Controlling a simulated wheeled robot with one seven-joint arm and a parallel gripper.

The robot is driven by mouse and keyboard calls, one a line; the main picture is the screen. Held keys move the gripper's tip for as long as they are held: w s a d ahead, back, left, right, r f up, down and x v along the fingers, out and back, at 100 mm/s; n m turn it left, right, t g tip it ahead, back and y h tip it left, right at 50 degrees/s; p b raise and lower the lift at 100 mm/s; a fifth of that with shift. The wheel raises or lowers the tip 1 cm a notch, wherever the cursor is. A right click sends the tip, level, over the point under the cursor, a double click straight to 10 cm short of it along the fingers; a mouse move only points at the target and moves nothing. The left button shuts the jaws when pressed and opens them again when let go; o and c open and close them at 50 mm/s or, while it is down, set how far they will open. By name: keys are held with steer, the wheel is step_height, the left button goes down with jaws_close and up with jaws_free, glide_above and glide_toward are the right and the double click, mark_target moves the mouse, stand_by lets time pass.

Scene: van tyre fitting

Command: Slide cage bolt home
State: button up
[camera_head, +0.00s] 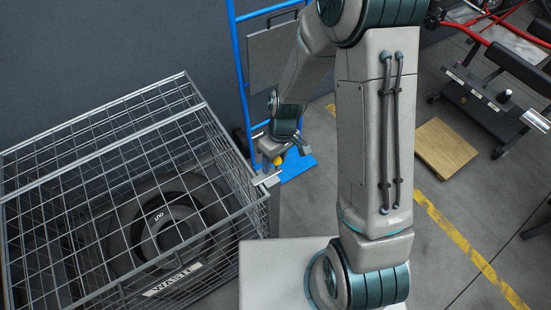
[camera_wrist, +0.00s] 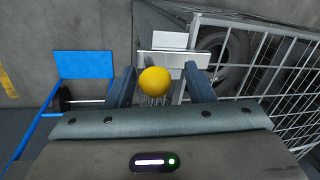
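The wire cage (camera_head: 188,112) stands at the left in the head view, its mesh also at the right of the wrist view (camera_wrist: 285,75). A yellow ball knob (camera_wrist: 154,82) and a pale metal bolt plate (camera_wrist: 172,59) are at the cage's edge. In the head view the knob (camera_head: 278,160) shows just below my gripper (camera_head: 272,150), with the pale metal bracket (camera_head: 267,180) under it. In the wrist view my gripper (camera_wrist: 161,84) is open, one finger on each side of the knob, with visible gaps. How far the bolt is slid is hidden.
A tyre (camera_head: 160,225) lies inside the cage beside a "WASTE" label (camera_head: 172,281). A blue hand truck (camera_head: 240,75) stands behind my gripper, its blue plate (camera_wrist: 85,64) on the wrist view's left. A wooden board (camera_head: 445,148) and red-framed equipment (camera_head: 500,40) are at the right.

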step_height(320, 180, up, 14)
steer(key=w+d, duration=0.1)
steer(key=d, duration=0.1)
steer(key=shift+w+f, duration=0.2)
steer(key=shift+w, duration=0.15)
stand_by(0.4)
steer(key=s+d+r+m+t+h, duration=0.1)
steer(key=s+d+r+m+t, duration=0.3)
steer(key=s+d+r+m, duration=0.4)
steer(key=s+d+r, duration=0.2)
steer(key=s, duration=0.2)
steer(key=shift+s+d+r+h, duration=0.25)
steer(key=shift+s+r+h, duration=0.05)
steer(key=shift+s+r, duration=0.05)
stand_by(1.6)
